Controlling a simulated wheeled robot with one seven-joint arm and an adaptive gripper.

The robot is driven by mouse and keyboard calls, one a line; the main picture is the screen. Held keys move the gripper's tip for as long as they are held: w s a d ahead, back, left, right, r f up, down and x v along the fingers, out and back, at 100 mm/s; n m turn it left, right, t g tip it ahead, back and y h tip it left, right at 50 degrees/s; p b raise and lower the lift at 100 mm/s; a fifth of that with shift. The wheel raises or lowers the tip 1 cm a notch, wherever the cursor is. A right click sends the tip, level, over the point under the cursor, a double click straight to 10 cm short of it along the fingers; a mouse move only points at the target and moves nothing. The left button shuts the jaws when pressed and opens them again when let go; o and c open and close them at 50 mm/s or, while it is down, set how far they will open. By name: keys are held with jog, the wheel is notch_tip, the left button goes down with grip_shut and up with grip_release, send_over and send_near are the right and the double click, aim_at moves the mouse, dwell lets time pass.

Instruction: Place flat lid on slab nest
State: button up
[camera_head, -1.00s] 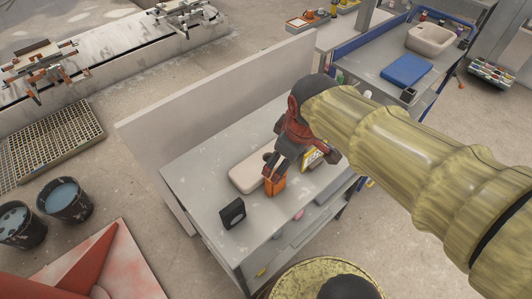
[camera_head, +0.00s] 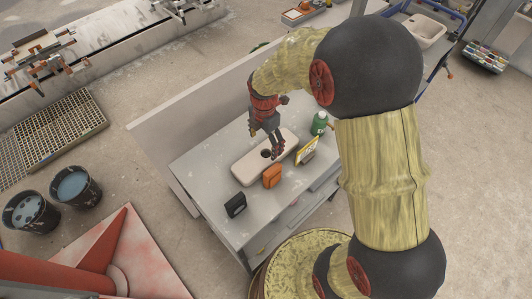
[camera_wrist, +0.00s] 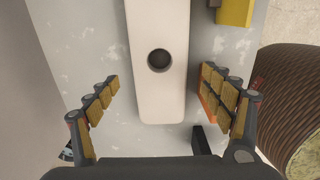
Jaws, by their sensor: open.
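The pale beige slab (camera_head: 248,171) lies on the grey bench top. It has one dark round spot (camera_head: 266,154) in it, which also shows in the wrist view (camera_wrist: 159,60). I cannot tell whether this spot is an empty recess or a dark flat lid seated in it. No separate flat lid can be made out. My gripper (camera_head: 264,142) is open above the slab, pointing down. In the wrist view, the slab (camera_wrist: 160,101) runs between my spread fingers (camera_wrist: 160,80), and nothing is held between them.
On the bench (camera_head: 208,164), an orange block (camera_head: 272,176), a black block (camera_head: 235,206), a yellow-framed stand (camera_head: 307,151) and a green bottle (camera_head: 319,123) stand around the slab. A low wall (camera_head: 190,112) runs behind. The bench's left end is clear.

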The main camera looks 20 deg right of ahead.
aim_at(266, 156)
jog(key=f, duration=0.4)
jog(key=f+b, duration=0.1)
jog(key=f, duration=0.2)
jog(key=shift+w+d, duration=0.15)
jog(key=shift+d, duration=0.15)
jog(key=shift+c, duration=0.5)
jog(key=c, duration=1.7)
